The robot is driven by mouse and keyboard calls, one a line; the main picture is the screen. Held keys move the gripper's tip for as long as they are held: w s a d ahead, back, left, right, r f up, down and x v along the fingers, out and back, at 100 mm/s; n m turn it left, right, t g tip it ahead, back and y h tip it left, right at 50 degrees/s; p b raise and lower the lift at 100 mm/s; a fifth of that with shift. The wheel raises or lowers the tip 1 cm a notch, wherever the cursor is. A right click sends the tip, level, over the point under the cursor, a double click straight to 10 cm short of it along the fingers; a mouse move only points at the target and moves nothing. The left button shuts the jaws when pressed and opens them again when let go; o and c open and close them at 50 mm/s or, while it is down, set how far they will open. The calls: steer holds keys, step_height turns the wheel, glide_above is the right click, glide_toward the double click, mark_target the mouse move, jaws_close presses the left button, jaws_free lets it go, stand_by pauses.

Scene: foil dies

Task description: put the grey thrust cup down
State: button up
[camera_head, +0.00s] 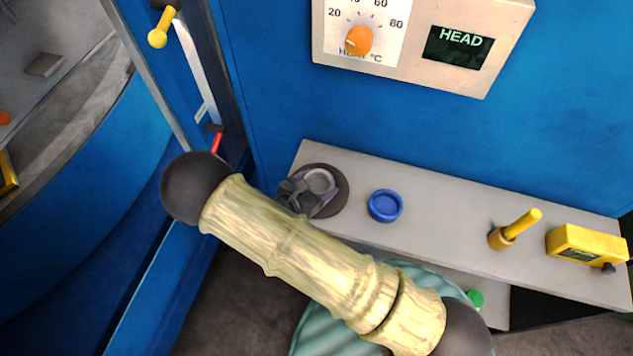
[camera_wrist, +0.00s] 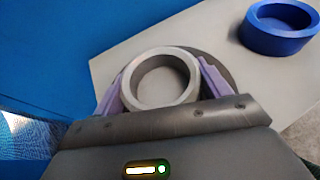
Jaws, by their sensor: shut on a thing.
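The grey thrust cup (camera_wrist: 161,79) is a round, open-topped ring held between the two purple fingers of my gripper (camera_wrist: 160,88) in the wrist view. The cup also shows in the head view (camera_head: 319,181), over a dark round pad (camera_head: 338,199) on the grey shelf. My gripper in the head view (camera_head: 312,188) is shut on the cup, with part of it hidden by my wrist. The cup looks upright. I cannot tell whether its base touches the pad.
A blue ring cup (camera_head: 385,206) stands on the shelf (camera_head: 440,214) to the right of the pad. Further right are a yellow-handled tool (camera_head: 515,229) and a yellow box device (camera_head: 585,246). A blue wall with a control panel (camera_head: 420,38) rises behind. Bare shelf lies between the blue cup and the tool.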

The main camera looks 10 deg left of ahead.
steer(key=o, duration=1.2)
steer(key=shift+s, duration=0.1)
steer(key=b+v, duration=0.3)
steer(key=v, duration=0.9)
steer(key=shift+r, duration=0.1)
